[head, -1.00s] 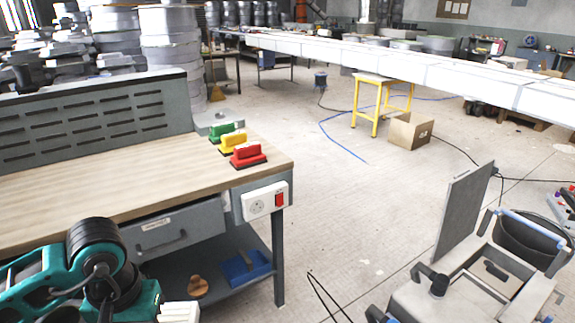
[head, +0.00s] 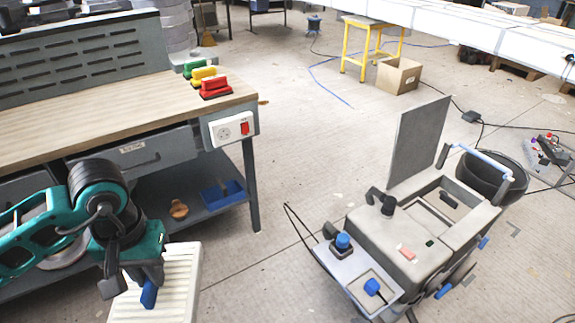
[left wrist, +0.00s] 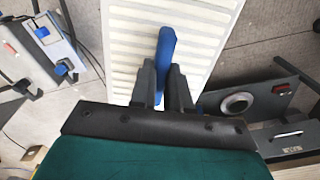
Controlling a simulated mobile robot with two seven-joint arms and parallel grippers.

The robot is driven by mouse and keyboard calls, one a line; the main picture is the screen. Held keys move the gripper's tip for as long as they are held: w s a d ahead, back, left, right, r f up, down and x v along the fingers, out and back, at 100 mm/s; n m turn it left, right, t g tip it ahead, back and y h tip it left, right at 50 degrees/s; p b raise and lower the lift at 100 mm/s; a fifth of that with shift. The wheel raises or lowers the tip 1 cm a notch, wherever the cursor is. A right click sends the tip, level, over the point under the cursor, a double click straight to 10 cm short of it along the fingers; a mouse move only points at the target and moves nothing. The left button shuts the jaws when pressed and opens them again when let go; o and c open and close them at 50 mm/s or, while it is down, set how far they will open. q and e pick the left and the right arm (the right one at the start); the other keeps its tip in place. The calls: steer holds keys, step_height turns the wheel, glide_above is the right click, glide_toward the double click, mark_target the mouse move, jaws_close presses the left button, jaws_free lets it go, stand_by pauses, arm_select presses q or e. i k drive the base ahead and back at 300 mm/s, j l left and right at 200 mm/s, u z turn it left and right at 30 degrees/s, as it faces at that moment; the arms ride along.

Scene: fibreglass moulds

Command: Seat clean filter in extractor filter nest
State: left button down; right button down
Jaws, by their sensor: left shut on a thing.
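My left gripper (head: 146,278) is shut on the blue tab (left wrist: 166,50) of the clean filter, a white pleated panel. The filter (head: 180,285) hangs at the lower left of the head view, in front of the workbench; its bottom is cut off. In the left wrist view the filter (left wrist: 205,40) lies beyond the fingers. The grey extractor (head: 375,228) stands on the floor at the right, with its lid (head: 418,145) raised. Its open filter nest (head: 436,208) shows as a recess with a dark part inside, apart from the filter. My right gripper is out of view.
The workbench (head: 110,115) with green, yellow and red sanding blocks (head: 215,87) is at the left. A blue tray (head: 222,195) sits on its lower shelf. A black bucket (head: 485,178) is behind the extractor. Floor between bench and extractor is mostly clear, with a cable.

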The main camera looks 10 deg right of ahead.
mark_target(376, 240)
steer(key=k+l, duration=0.1)
steer(key=l, duration=0.3)
steer(key=k+l, duration=0.1)
steer(key=l, duration=0.25)
steer(key=k+l, duration=0.1)
steer(key=l, duration=0.7)
steer(key=i+l, duration=0.1)
steer(key=l, duration=1.45)
steer(key=i+l, duration=0.1)
steer(key=l, duration=0.3)
steer(key=i+l, duration=0.15)
steer(key=l, duration=0.25)
steer(key=i+l, duration=0.75)
steer(key=i, duration=0.25)
